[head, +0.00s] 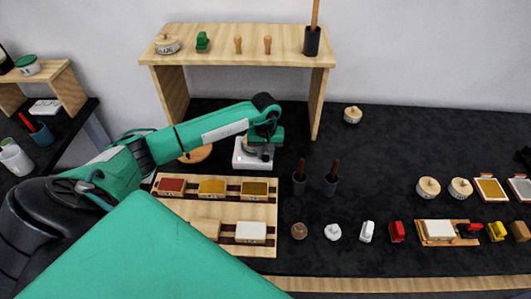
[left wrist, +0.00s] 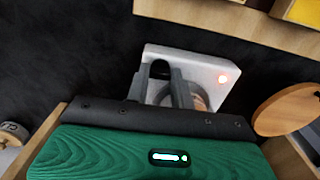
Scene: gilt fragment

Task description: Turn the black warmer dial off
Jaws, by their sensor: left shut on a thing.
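The warmer (head: 240,161) is a small white block on the black table behind the wooden paint tray. My left gripper (head: 262,153) points down over the warmer. In the left wrist view its dark fingers (left wrist: 170,92) are shut on the black dial (left wrist: 159,68), which shows only partly between them. The dial's turn angle is hidden. A pale round thing behind the fingers on the warmer is mostly covered. My right gripper is not in view.
The wooden tray (head: 265,212) with colored blocks lies just in front. A wooden shelf (head: 230,59) stands behind, its right leg near the warmer. A round wooden disc (head: 195,155) lies left. Two dark cups (head: 299,183) with brown handles stand right. The table's back right is mostly clear.

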